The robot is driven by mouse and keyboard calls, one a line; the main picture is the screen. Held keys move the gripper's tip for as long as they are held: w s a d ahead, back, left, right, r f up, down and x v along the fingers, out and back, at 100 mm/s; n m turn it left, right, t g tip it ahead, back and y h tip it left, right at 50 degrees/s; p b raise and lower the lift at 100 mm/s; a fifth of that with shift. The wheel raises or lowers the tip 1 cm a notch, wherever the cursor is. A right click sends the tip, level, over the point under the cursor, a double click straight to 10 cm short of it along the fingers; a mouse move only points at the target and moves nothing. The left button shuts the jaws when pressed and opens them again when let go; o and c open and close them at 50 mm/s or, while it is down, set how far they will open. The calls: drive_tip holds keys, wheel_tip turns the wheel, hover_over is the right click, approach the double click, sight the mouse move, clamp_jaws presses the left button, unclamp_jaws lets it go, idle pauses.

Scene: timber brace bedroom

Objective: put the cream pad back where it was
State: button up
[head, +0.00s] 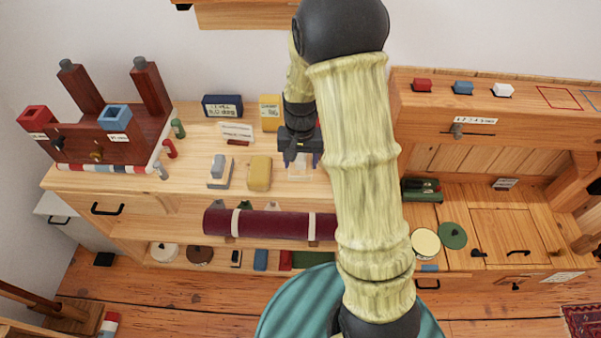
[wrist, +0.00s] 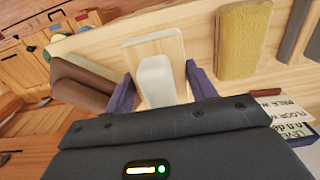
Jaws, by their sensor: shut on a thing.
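The cream pad (wrist: 156,80) is a pale rounded block in the wrist view. It lies between the two dark purple fingers of my gripper (wrist: 160,88), which is shut on it. A pale wooden board (wrist: 172,44) shows behind and around the pad; I cannot tell whether the pad touches it. In the head view my gripper (head: 302,160) is low over the right part of the light wooden bench top (head: 210,190). The pad is largely hidden there by my gripper and arm.
A yellow block (head: 260,173) and a grey-white block (head: 219,172) stand left of my gripper. Labelled blue (head: 222,106) and yellow (head: 270,112) boxes stand behind. A maroon roll (head: 270,224) lies below the front edge. A dark red rack (head: 110,130) stands at far left.

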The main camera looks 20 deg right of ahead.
sight(301, 172)
drive_tip(key=shift+f, duration=0.65)
wheel_tip(301, 172, down, 3)
drive_tip(key=shift+w+f, duration=0.25)
drive_tip(key=shift+f, duration=0.2)
drive_tip(key=shift+s+a, duration=0.1)
drive_tip(key=shift+s, duration=0.1)
drive_tip(key=shift+f, duration=0.1)
drive_tip(key=o, duration=1)
drive_tip(key=shift+d, duration=0.2)
drive_tip(key=shift+c, duration=0.2)
